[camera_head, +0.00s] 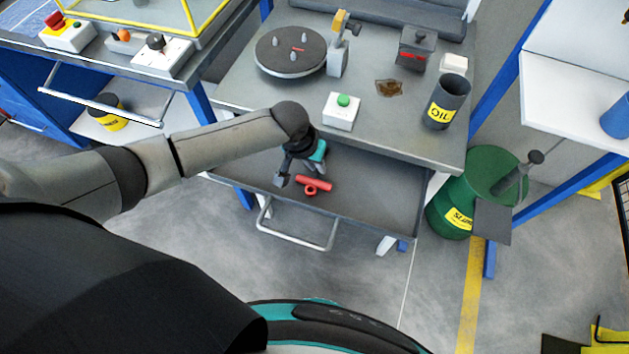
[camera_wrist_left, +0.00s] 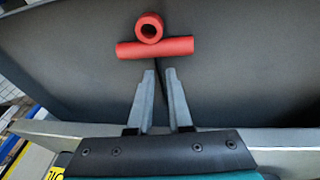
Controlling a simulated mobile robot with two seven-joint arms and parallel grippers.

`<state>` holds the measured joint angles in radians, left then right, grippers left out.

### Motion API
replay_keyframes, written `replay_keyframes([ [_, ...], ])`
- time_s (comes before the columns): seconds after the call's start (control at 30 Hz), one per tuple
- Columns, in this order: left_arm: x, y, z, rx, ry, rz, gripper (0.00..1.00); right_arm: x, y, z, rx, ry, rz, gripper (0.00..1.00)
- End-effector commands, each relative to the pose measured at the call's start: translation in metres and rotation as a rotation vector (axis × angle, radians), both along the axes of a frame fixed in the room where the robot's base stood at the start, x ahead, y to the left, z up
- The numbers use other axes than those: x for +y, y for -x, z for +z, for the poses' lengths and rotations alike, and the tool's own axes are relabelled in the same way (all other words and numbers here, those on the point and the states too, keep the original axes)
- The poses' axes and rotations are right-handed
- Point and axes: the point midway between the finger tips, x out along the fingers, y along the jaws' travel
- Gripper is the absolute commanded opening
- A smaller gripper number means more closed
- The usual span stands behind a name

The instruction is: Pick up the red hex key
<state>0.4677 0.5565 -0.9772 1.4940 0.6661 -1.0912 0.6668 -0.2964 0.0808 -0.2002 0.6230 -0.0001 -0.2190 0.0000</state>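The red hex key (camera_head: 314,185) lies in the open drawer under the grey table. It shows as a thick red bar with a short round, hollow-ended piece against its side. In the left wrist view the red hex key (camera_wrist_left: 158,48) lies on the dark drawer floor just beyond the fingertips. My left gripper (camera_head: 296,182) reaches down into the drawer beside the key. My right gripper is not in view.
The open drawer (camera_head: 376,205) has a front handle (camera_head: 296,226). The tabletop above holds a round turntable (camera_head: 291,52), a green-button box (camera_head: 342,110) and a dark cup (camera_head: 446,102). A green barrel (camera_head: 450,218) stands right of the drawer. The drawer's right half is clear.

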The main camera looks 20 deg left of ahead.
Motion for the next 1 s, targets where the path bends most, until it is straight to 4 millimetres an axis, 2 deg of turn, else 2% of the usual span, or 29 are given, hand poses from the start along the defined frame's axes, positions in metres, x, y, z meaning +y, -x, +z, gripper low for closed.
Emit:
replay_keyframes([
  [0.3, -0.0011, -0.0014, -0.0049, 0.000, 0.000, -0.001, 0.18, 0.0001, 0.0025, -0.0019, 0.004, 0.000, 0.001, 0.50],
  [0.47, -0.0009, -0.0014, -0.0048, 0.000, 0.000, -0.001, 0.00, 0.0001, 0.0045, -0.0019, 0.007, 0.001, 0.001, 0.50],
  [1.0, -0.0006, -0.0012, -0.0049, 0.000, 0.000, -0.001, 0.00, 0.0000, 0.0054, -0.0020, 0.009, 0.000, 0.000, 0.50],
])
